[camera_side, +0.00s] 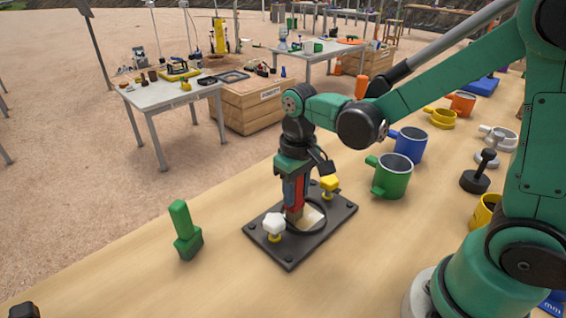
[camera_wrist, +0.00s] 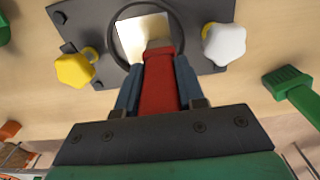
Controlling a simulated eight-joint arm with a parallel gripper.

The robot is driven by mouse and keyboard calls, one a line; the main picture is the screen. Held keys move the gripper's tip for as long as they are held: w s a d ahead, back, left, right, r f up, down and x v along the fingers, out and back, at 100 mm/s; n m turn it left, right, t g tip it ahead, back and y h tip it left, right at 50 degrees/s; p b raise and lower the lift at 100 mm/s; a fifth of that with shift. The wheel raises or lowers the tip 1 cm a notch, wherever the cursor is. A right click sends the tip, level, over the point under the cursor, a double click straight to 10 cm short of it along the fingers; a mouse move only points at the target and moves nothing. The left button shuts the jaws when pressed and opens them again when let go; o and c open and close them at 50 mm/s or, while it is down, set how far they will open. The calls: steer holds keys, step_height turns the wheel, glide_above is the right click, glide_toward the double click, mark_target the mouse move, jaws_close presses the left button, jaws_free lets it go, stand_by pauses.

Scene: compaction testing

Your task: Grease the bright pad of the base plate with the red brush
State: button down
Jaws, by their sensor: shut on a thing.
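The dark square base plate (camera_side: 291,257) lies on the wooden table, with a black ring (camera_side: 322,222) around a bright pad (camera_side: 312,217). A white knob (camera_side: 274,224) and a yellow knob (camera_side: 329,184) stand on either side of the ring. My gripper (camera_side: 294,190) points down over the plate, shut on the red brush (camera_wrist: 159,85). The brush's bristle end (camera_side: 294,214) is at the pad, inside the ring's outline; I cannot tell if it touches. In the wrist view the bright pad (camera_wrist: 140,35) shows beyond the brush tip, partly hidden by it.
A green brush (camera_side: 186,232) stands on the table left of the plate. A green mug (camera_side: 392,176) and a blue mug (camera_side: 408,145) stand to the right, with several more mugs and a dark weight (camera_side: 476,178) farther right. The table front is clear.

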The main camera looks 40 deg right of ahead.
steer(key=shift+s+f, duration=0.1)
steer(key=shift+s, duration=1.1)
steer(key=shift+s+d, duration=0.1)
steer(key=shift+d, duration=1.35)
steer(key=shift+w, duration=1.55)
steer(key=shift+w+a, duration=0.1)
steer(key=shift+a, duration=1.35)
steer(key=shift+r, duration=3.55)
